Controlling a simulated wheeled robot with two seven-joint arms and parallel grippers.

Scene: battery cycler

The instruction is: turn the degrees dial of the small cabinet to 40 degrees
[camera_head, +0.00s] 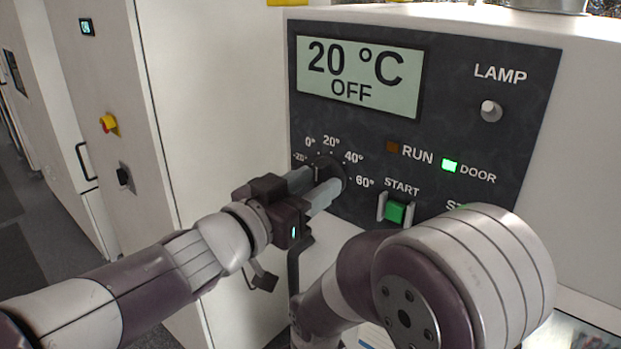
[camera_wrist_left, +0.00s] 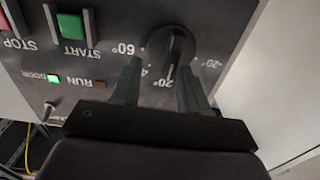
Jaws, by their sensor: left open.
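The small cabinet's dark panel carries the black degrees dial (camera_head: 328,166), with marks from -20° to 60° around it. The display (camera_head: 358,77) reads 20 °C and OFF. My left gripper (camera_head: 318,183) is at the dial, with its fingers open and pointing at the panel; they partly cover the dial. In the left wrist view, turned upside down, the dial (camera_wrist_left: 178,45) lies just beyond the open fingers (camera_wrist_left: 160,70), and its pointer line appears to be near 20°. Whether a finger touches the dial I cannot tell. My right gripper is not in view.
The DOOR light (camera_head: 449,165) is lit green and the RUN light (camera_head: 392,147) is dark.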

